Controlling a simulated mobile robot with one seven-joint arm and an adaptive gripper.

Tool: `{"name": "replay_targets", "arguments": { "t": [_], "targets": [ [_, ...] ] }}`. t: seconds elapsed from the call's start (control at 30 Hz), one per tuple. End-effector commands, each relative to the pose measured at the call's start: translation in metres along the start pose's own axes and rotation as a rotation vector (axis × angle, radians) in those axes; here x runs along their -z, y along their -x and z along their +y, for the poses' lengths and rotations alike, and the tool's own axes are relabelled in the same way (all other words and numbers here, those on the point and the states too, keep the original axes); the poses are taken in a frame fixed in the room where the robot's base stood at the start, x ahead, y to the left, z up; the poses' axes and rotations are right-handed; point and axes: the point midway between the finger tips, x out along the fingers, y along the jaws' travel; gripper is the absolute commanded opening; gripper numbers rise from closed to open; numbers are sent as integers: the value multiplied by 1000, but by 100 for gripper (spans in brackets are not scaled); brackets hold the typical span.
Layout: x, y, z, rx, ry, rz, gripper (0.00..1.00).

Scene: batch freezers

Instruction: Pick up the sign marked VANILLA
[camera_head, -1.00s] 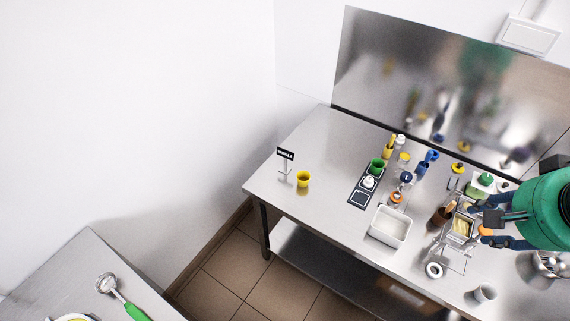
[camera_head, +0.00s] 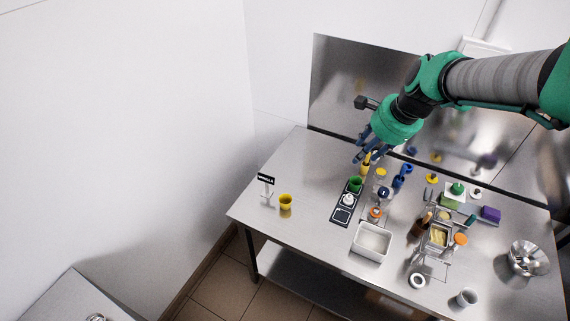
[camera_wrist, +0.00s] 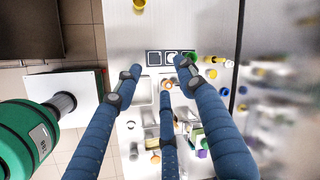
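The sign marked VANILLA (camera_head: 266,180) is a small black plate with white letters on a thin stand. It stands upright near the left end of the steel table, beside a yellow cup (camera_head: 286,202). My gripper (camera_head: 362,158) is up over the back of the table, well to the right of the sign. In the wrist view its blue fingers (camera_wrist: 163,84) are spread open with nothing between them. The sign cannot be made out in the wrist view; a yellow cup (camera_wrist: 139,4) shows at the top edge.
A steel backsplash (camera_head: 335,85) and the left wall bound the space.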

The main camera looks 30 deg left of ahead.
Motion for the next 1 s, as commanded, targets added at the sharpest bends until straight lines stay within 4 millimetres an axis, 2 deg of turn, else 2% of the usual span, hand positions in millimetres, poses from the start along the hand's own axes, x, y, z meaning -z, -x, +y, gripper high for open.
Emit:
{"name": "replay_targets", "arguments": {
  "t": [0.03,0.2,0.5,0.8,1.0],
  "targets": [
    [-6,-14,-11,-8,-28,-14,40],
    [-27,-59,-45,-27,-146,-54,40],
    [-72,-148,-91,-76,-356,-111,40],
    [-128,-244,-117,-142,-566,-148,40],
    [-158,-294,-123,-176,-675,-158,40]
  ]
}}
